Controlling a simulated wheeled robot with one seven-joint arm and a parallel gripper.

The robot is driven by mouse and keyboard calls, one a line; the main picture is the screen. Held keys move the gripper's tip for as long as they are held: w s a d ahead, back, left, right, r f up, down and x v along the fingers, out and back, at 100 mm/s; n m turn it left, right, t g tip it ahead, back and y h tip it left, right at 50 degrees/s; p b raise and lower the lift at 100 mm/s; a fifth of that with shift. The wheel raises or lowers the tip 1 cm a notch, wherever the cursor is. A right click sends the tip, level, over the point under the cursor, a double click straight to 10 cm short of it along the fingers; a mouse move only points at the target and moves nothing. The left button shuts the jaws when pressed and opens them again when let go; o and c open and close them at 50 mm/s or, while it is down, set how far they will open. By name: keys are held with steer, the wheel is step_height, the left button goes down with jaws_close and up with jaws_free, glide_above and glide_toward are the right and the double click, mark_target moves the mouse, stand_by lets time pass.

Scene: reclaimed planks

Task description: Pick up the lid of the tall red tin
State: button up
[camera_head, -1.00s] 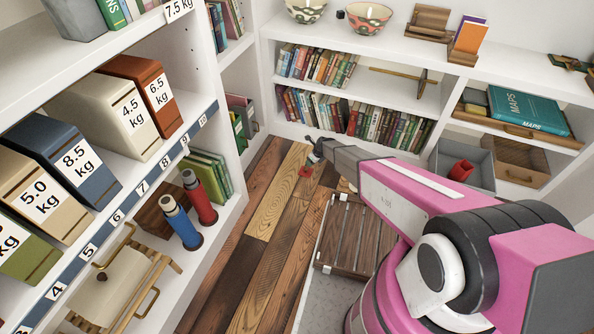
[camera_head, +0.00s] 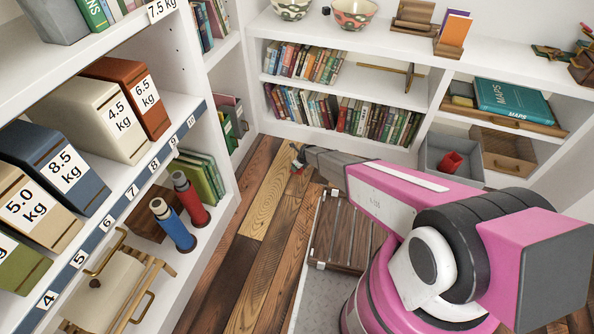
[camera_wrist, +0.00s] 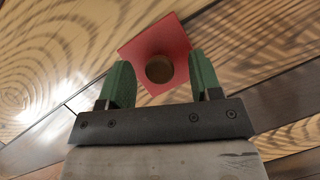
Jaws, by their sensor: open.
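A red square lid with a round brown knob (camera_wrist: 159,69) shows in the wrist view above the wooden planks. The red of the lid (camera_head: 297,170) is a small patch below my gripper (camera_head: 297,157) in the head view. In the wrist view my gripper (camera_wrist: 158,62) is open, with one green finger on each side of the knob. Neither finger visibly touches it. How high the fingertips are above the lid is hard to tell. I cannot tell whether any tin is under the lid.
A slatted wooden crate (camera_head: 343,235) lies near my arm. The left shelf holds weight-labelled tins, with a red flask (camera_head: 190,197) and a blue flask (camera_head: 173,225) lower down. A grey bin (camera_head: 432,158) holds a red object (camera_head: 452,162). Plank floor (camera_head: 258,200) is open left of the crate.

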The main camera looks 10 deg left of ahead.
steer(key=shift+f, duration=0.25)
jaws_close()
steer(key=shift+r, duration=0.1)
